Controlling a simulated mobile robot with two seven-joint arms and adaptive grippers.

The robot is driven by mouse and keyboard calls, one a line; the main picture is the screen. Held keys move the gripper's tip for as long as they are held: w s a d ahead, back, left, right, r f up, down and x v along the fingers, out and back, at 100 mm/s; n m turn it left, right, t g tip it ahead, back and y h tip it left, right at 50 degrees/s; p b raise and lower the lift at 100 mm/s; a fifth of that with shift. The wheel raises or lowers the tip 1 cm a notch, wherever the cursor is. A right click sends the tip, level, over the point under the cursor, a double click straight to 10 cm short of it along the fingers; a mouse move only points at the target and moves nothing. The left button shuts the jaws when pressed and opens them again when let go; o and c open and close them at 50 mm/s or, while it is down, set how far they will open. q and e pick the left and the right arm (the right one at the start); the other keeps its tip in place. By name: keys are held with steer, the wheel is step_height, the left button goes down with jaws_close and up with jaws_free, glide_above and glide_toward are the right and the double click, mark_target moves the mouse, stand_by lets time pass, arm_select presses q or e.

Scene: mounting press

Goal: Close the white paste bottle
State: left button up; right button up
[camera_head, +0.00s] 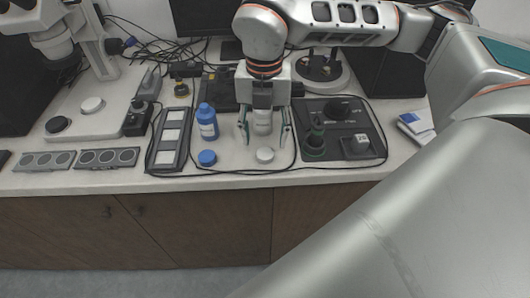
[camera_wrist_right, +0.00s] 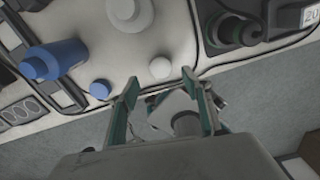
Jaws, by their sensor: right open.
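The white paste bottle (camera_head: 263,121) stands on the counter in the head view, its upper part partly hidden by my right gripper. It shows in part at the top edge of the right wrist view (camera_wrist_right: 128,12). A white cap (camera_head: 265,155) lies on the counter in front of it, nearer the front edge; it also shows in the wrist view (camera_wrist_right: 160,68). My right gripper (camera_head: 263,131) points down, open, its fingers seen either side of the bottle in the head view. I cannot tell their depth relative to it. The wrist view shows nothing held. My left gripper is out of view.
A blue bottle (camera_head: 207,122) stands left, with a blue cap (camera_head: 207,158) before it. A slide tray (camera_head: 152,160) lies further left. A dark panel (camera_head: 374,127) with a green-black fixture (camera_head: 314,143) is close on the right. A cable runs along the front edge.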

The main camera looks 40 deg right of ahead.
mark_target(265, 152)
steer(key=shift+w+d+f, duration=0.1)
steer(key=shift+f, duration=1.25)
steer(key=shift+d+f, duration=0.1)
steer(key=shift+f, duration=1.2)
steer(key=c, duration=0.8)
